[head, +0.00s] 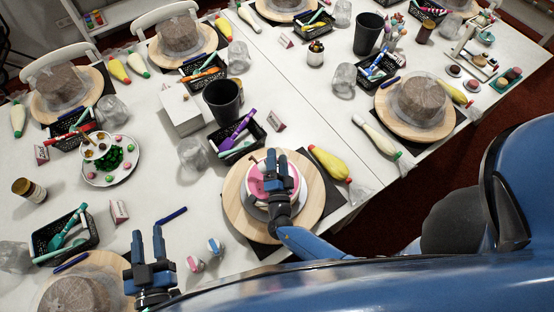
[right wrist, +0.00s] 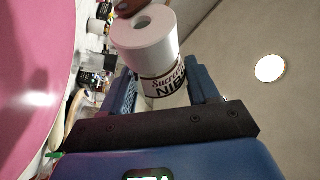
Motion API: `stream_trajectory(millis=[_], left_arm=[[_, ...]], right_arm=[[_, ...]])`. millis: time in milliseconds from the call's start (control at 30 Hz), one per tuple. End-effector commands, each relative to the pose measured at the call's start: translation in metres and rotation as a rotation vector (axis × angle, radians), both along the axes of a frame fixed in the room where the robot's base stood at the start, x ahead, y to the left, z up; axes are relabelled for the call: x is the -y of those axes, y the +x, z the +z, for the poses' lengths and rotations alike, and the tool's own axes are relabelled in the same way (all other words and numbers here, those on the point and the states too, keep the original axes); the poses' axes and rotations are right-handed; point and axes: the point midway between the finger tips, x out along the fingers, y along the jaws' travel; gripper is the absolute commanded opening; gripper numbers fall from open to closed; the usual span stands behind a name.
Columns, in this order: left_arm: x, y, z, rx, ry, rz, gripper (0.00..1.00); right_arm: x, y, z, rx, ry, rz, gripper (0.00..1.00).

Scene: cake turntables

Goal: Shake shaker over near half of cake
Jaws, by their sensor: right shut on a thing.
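The pink cake (head: 256,186) sits on a round wooden turntable (head: 236,212) at the front middle of the table. In the right wrist view the pink cake (right wrist: 35,60) fills the left side. My right gripper (head: 276,165) is over the cake. It is shut on a white shaker (right wrist: 150,50) with a dark-lettered label, seen between the fingers in the wrist view. The shaker is mostly hidden by the gripper in the head view. My left gripper (head: 148,240) has its fingers apart and looks empty, beside a plain brown cake (head: 75,296) at lower left.
A yellow piping bag (head: 328,163) lies right of the turntable. Behind are a dark cup (head: 222,99), a clear cup (head: 192,153) and a black basket (head: 240,140). A plate with green and pink bits (head: 112,160) is at left.

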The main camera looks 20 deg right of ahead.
Motion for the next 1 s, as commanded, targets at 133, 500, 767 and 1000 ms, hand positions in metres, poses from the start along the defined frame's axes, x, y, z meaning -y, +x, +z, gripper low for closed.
stream_trajectory(millis=[133, 500, 767, 1000], left_arm=[[0.0, 0.0, 0.0, 0.0, 0.0, 0.0, 0.37], [0.0, 0.0, 0.0, 0.0, 0.0, 0.0, 0.37], [0.0, 0.0, 0.0, 0.0, 0.0, 0.0, 0.37], [0.0, 0.0, 0.0, 0.0, 0.0, 0.0, 0.37]], right_arm=[[-0.005, 0.0, -0.002, 0.001, -0.001, 0.003, 0.17], [0.0, 0.0, 0.0, 0.001, 0.0, -0.002, 0.17], [-0.006, -0.004, -0.005, -0.005, 0.031, 0.003, 0.17], [-0.005, -0.021, -0.015, -0.03, 0.217, 0.002, 0.17]])
